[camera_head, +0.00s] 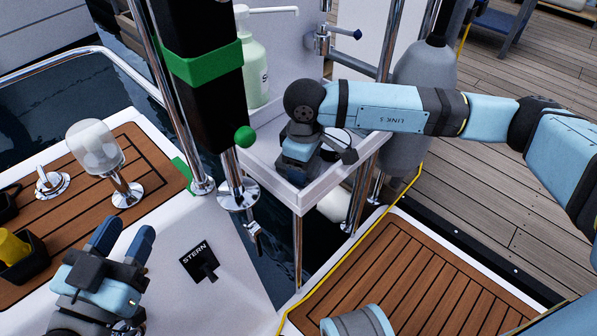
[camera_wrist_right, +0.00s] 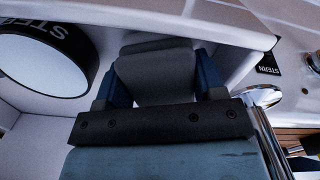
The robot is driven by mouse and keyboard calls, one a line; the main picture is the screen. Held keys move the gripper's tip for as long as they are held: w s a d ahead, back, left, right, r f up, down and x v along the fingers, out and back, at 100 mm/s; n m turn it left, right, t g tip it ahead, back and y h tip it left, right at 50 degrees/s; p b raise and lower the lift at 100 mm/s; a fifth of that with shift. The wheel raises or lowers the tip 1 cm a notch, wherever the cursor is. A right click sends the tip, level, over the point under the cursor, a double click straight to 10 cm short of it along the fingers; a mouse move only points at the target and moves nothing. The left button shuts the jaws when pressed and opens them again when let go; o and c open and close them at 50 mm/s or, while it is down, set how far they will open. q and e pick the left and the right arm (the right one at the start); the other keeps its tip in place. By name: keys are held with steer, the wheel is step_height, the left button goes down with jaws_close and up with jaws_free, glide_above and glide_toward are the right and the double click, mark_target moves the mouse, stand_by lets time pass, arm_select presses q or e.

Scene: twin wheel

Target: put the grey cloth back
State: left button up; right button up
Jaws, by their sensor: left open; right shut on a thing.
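The grey cloth (camera_wrist_right: 155,75) is between the two blue fingers of my right gripper (camera_wrist_right: 156,82) in the right wrist view, and the gripper is shut on it. In the head view my right gripper (camera_head: 297,160) points down into a white tray (camera_head: 285,188) with raised edges. The cloth cannot be made out clearly there, and whether it touches the tray floor cannot be told. My left gripper (camera_head: 122,240) is open and empty at the lower left, in front of the teak-topped deck.
A dark-rimmed round thing with a white face (camera_wrist_right: 45,55), marked STERN, is beside the cloth. A pale green pump bottle (camera_head: 254,70) stands behind the tray. A black post with a green band (camera_head: 205,65) and chrome rails stand left of it. A glass lamp (camera_head: 95,150) is farther left.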

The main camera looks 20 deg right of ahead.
arm_select(q)
steer(key=shift+f, duration=0.3)
arm_select(e)
steer(key=shift+f, duration=0.25)
steer(key=o, duration=1)
steer(key=shift+r, duration=0.2)
step_height(320, 180, up, 6)
steer(key=shift+f+p, duration=0.2)
steer(key=shift+p, duration=1)
arm_select(q)
steer(key=n+p, duration=0.1)
steer(key=s+d+n+g, duration=0.1)
steer(key=s+n+y+p, duration=0.1)
steer(key=shift+s+d+f+g+p, duration=0.15)
steer(key=shift+d+f+g+p, duration=0.15)
steer(key=shift+g, duration=0.1)
arm_select(e)
step_height(320, 180, up, 8)
steer(key=shift+d+f, duration=0.1)
